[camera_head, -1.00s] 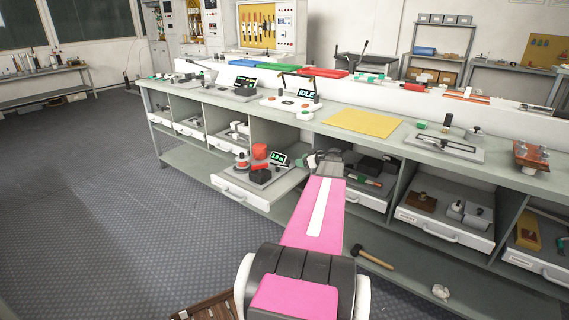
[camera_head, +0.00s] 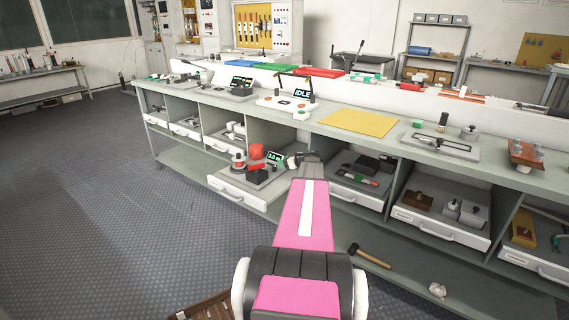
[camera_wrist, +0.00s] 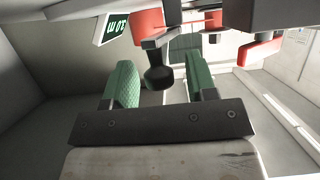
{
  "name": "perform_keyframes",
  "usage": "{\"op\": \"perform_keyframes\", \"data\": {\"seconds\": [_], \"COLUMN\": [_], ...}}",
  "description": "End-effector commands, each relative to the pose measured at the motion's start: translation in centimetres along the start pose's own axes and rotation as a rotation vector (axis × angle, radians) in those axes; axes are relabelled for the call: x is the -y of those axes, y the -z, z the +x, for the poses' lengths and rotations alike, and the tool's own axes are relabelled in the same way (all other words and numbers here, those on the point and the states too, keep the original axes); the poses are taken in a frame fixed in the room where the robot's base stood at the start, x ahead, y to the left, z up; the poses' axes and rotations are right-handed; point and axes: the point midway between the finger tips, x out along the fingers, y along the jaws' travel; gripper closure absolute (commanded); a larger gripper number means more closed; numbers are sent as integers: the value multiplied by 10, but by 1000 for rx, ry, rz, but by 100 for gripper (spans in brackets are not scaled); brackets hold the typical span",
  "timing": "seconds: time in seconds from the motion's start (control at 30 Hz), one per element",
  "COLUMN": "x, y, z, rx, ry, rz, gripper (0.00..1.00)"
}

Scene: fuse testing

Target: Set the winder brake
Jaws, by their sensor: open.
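The winder unit sits in a pulled-out drawer (camera_head: 237,193) under the bench. It has a red part (camera_head: 257,153), dark blocks and a small display (camera_head: 276,159) reading about 3.0 m. The display shows tilted in the wrist view (camera_wrist: 111,27). My gripper (camera_head: 307,159) is just right of the display; its fingertips are hard to make out there. In the wrist view my gripper (camera_wrist: 160,86) is open, with green pads apart. A black knob (camera_wrist: 158,78) below a red part (camera_wrist: 148,25) appears between the pads, with no clear contact. I cannot tell which part is the brake.
The bench top (camera_head: 230,108) carries a device (camera_head: 287,105) with an IDLE screen and a yellow mat (camera_head: 360,122). Other drawers stand right, including one with tools (camera_head: 358,175). A hammer (camera_head: 370,256) lies low in front. Floor at left is clear.

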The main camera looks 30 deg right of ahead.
Motion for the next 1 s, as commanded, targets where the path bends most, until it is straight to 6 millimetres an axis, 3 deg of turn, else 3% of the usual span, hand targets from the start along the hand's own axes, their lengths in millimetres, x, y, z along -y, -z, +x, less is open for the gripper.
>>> {"op": "perform_keyframes", "data": {"seconds": [0.03,0.17,0.57,1.0], "x": [0,0,5,24], "y": [0,0,0,-1], "z": [0,0,-2,-5], "rx": [0,0,0,0], "ry": [0,0,-55,-340], "rz": [0,0,23,139], "gripper": [58,98,98,97]}}
